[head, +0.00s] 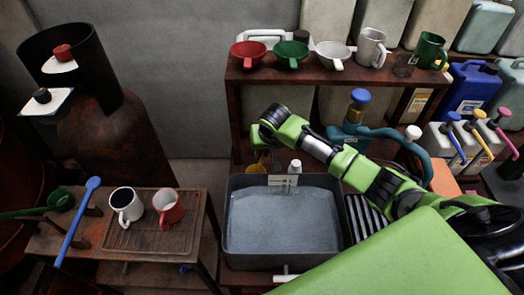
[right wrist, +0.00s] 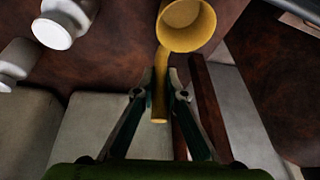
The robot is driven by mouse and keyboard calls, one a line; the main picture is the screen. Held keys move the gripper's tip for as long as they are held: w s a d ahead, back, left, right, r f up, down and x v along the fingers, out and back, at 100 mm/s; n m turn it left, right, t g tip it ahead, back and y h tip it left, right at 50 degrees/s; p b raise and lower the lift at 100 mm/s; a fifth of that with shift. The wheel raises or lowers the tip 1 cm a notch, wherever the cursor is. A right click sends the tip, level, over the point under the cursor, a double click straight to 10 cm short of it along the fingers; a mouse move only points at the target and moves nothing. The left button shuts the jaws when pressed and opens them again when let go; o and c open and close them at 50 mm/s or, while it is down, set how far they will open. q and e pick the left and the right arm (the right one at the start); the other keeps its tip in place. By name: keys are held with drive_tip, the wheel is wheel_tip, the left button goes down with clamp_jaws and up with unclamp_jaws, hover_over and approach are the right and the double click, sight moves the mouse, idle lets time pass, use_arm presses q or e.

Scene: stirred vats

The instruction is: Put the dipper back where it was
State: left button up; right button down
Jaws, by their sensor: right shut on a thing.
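The yellow dipper (right wrist: 187,25) shows in the right wrist view, its round cup near the top and its handle running down between the fingers. My right gripper (right wrist: 160,94) is shut on that handle. In the head view the right arm reaches left across the front of the dark red shelf, and only a small yellow part (head: 257,168) shows below the wrist, above the grey basin. The fingers are mostly hidden there by the wrist. A blue dipper (head: 77,222) and a green dipper (head: 50,203) rest at the rack on the left table. My left gripper is not in view.
A grey basin (head: 233,250) of liquid stands below the right wrist, with a small white bottle (head: 295,167) behind it. Funnels and mugs line the shelf (head: 310,75).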

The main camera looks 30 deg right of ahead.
drive_tip(key=shift+f, duration=0.2)
drive_tip(key=c, duration=2.1)
unclamp_jaws()
drive_tip(key=shift+r, duration=0.1)
drive_tip(key=shift+r, duration=0.2)
drive_tip(key=v, duration=1.2)
